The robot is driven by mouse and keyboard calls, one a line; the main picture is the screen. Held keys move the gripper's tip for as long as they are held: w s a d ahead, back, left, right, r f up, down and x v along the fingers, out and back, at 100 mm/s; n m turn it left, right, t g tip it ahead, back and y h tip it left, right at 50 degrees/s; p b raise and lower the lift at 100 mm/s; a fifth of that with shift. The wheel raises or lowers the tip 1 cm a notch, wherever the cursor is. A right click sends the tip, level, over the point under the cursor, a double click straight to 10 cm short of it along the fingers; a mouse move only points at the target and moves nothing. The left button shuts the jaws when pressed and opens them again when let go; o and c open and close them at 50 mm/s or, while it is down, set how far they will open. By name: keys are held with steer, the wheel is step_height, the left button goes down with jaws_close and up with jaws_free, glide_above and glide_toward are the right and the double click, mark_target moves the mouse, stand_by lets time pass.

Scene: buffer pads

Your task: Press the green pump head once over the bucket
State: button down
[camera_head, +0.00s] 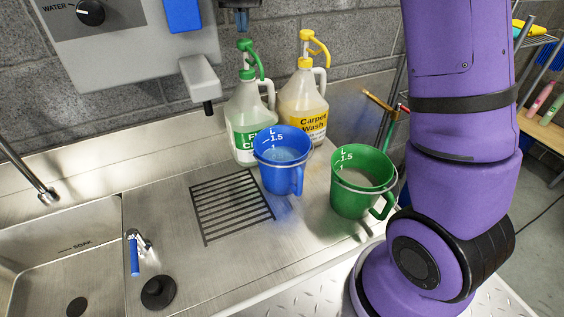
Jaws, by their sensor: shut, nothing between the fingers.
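The green pump head (249,66) tops a white jug (247,118) with a green label, against the back wall. My gripper (243,44) comes down from the top edge, partly cut off, with its shut blue-tipped fingers at the top of the green pump head. I cannot tell whether they touch it. A blue measuring bucket (281,172) stands in front of the jug, below the nozzle and to its right. A green measuring bucket (361,190) stands further right. What lies inside the buckets is unclear.
A yellow-pump jug (303,104) labelled Carpet Wash stands right of the green one. A grey wall box (132,50) hangs at upper left. The sink (62,262) is at lower left. The drain grate (231,207) is clear. My purple arm fills the right.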

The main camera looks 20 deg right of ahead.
mark_target(244, 40)
steer(key=shift+f, duration=0.15)
stand_by(0.5)
steer(key=shift+f, duration=2.45)
steer(key=shift+r, duration=2.6)
steer(key=shift+r, duration=2.5)
